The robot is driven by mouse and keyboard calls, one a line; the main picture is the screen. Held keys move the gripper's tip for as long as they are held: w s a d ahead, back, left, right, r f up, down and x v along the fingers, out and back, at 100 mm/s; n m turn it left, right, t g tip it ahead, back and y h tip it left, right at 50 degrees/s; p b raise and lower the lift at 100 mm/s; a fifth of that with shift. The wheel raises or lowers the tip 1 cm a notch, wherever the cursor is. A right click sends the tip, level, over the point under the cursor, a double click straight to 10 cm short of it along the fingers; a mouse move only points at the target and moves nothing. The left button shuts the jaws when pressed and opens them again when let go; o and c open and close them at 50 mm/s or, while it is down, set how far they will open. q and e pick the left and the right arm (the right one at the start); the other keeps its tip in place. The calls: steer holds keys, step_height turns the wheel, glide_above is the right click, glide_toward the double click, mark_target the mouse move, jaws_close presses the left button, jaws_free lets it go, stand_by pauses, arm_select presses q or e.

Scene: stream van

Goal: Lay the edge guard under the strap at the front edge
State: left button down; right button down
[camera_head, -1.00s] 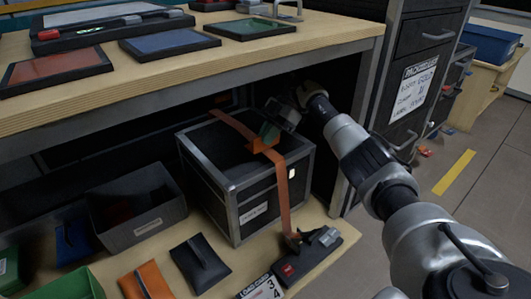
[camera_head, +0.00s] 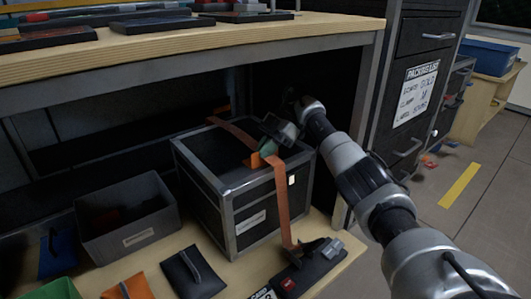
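A black case (camera_head: 197,190) with metal edges stands on the low wooden shelf. An orange strap (camera_head: 283,205) runs across its top, bends over the front edge and goes down the front to a dark buckle block (camera_head: 307,262). The small orange edge guard (camera_head: 255,161) is at the top of the case, just left of the strap and close to the front edge. My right gripper (camera_head: 268,150) reaches in from the right and appears shut on the guard. I cannot tell whether the guard touches the strap or the case. My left gripper is out of view.
A grey bin (camera_head: 140,228) stands left of the case. Dark (camera_head: 193,272) and orange (camera_head: 130,287) pouches lie in front. The wooden tabletop (camera_head: 200,36) overhangs the case, and a metal leg (camera_head: 362,110) and dark cabinet (camera_head: 415,70) stand close to my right arm.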

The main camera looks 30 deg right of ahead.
steer(key=c, duration=1.3)
jaws_free()
steer(key=shift+c, duration=0.2)
